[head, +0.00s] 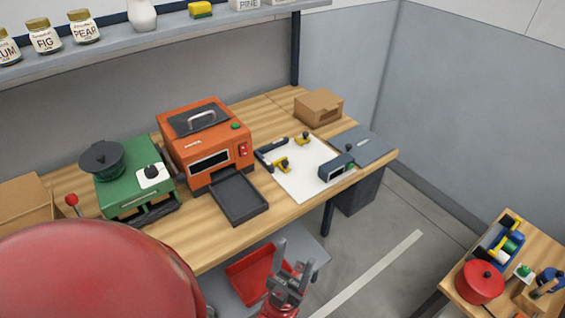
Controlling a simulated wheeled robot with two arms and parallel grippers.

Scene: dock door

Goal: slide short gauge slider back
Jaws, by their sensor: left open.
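On the white sheet (305,172) on the workbench lie small dark parts with yellow pieces. One yellow piece (282,164) is at the sheet's left side, beside a dark bar (270,150). Another yellow piece (302,138) is near the far edge. They look like gauge sliders, but I cannot tell which is the short one or how far back either sits. My left gripper (290,256) is open and empty, in front of the bench and below its top, well apart from these parts. My right gripper is not in view.
An orange oven-like machine (205,145) with a dark tray (238,197) stands left of the sheet. A dark boxy device (336,167) sits at its right, a cardboard box (319,107) behind. A red bin (255,273) is under the bench. A side table (540,228) stands right.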

